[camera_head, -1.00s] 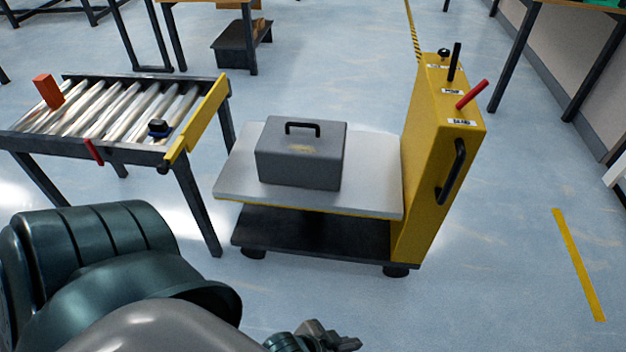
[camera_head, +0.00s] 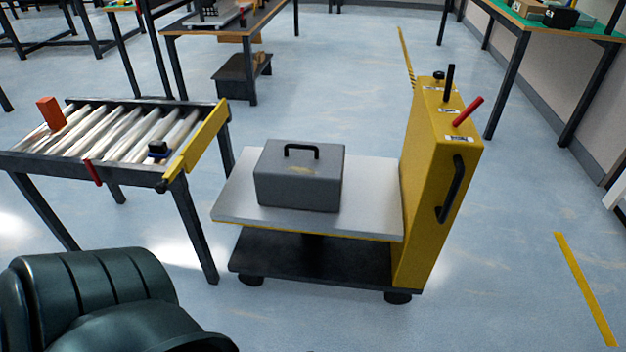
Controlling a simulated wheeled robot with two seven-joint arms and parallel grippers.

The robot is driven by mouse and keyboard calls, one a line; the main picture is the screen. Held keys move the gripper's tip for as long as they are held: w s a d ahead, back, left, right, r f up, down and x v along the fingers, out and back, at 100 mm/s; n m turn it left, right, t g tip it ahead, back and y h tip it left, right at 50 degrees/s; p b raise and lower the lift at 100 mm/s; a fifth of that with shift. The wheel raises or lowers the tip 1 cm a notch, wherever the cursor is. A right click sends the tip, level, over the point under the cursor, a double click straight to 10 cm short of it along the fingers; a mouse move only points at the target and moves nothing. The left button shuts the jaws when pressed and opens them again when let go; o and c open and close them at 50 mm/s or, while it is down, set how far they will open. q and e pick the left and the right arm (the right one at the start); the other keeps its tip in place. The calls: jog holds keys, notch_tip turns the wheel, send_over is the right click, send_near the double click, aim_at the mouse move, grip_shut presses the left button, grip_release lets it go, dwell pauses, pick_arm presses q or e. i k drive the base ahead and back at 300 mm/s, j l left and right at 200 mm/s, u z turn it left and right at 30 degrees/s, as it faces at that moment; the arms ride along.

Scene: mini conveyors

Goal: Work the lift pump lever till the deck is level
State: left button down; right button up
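The lift cart has a yellow upright housing (camera_head: 425,190) on its right side. A black upright lever (camera_head: 449,82) and a tilted lever with a red grip (camera_head: 468,111) stand on its top, beside small labels too small to read. The grey deck (camera_head: 235,200) carries a grey case (camera_head: 298,180) with a black handle. The deck sits above the dark base, lower than the roller conveyor (camera_head: 110,135) at the left. My arm shows at the lower left. Neither gripper is in view.
The conveyor has a yellow end bar (camera_head: 197,140), an orange block (camera_head: 51,113) and a small dark-blue item (camera_head: 158,149) on it. Tables stand at the back and the right. The floor right of the cart is clear, with a yellow stripe (camera_head: 583,290).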

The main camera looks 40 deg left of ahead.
aim_at(451, 70)
jog(key=i+j, duration=0.25)
jog(key=i, duration=0.15)
jog(key=i+j, duration=0.25)
jog(key=i, duration=0.15)
